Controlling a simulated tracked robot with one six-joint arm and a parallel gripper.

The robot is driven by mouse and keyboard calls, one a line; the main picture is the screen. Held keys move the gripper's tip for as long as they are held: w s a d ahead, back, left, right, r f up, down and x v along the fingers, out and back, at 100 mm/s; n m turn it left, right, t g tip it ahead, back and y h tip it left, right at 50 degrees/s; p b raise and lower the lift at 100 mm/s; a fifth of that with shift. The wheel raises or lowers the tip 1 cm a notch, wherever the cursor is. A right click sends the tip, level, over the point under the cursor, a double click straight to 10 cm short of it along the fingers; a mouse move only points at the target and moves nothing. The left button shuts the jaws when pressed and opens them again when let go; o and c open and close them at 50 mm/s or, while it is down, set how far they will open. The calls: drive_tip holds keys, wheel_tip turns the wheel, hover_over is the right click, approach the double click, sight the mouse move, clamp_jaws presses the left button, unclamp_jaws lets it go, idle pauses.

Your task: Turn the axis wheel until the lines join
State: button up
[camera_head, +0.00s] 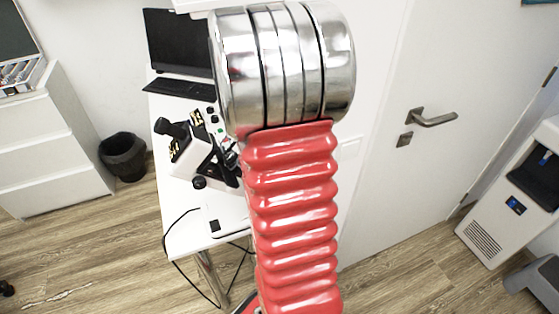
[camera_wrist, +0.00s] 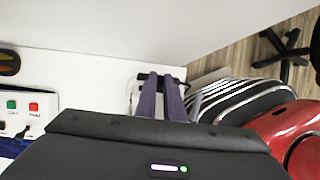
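A white and black optical instrument (camera_head: 188,158) stands on the white table in the head view, partly behind my arm. A black eyepiece-like part (camera_head: 164,126) points up and left. A black round knob (camera_head: 199,182) sits low on it; I cannot tell whether this is the axis wheel. No lines are visible. In the wrist view, the two dark purple fingers of my gripper (camera_wrist: 162,84) lie close together with a narrow strip between them. Their tips are near a small black part on a white surface. I cannot tell whether they hold anything.
A monitor (camera_head: 180,42) and keyboard (camera_head: 180,89) stand at the table's back. A black bin (camera_head: 123,156) and white drawers (camera_head: 40,140) are left. A door handle (camera_head: 432,119) is right. Red and green buttons (camera_wrist: 22,105) show in the wrist view.

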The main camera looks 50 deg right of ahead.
clamp_jaws()
drive_tip(key=shift+s, duration=0.1)
drive_tip(key=shift+s+a+m, duration=0.1)
drive_tip(key=shift+s+m, duration=0.05)
drive_tip(key=shift+m, duration=0.15)
drive_tip(key=shift+s+a+f+m+t+h, duration=0.1)
drive_tip(key=shift+s+a+m+t+h, duration=0.25)
drive_tip(key=shift+m, duration=0.35)
drive_tip(key=shift+s+a+f+m+t+h, duration=0.15)
drive_tip(key=shift+s+a+m, duration=0.2)
drive_tip(key=shift+m, duration=0.35)
drive_tip(key=shift+d+r, duration=0.1)
drive_tip(key=o, duration=0.6)
unclamp_jaws()
drive_tip(key=v, duration=1.3)
drive_tip(key=shift+s+a+r, duration=0.1)
drive_tip(key=shift+a+r, duration=0.15)
drive_tip(key=shift+r, duration=0.05)
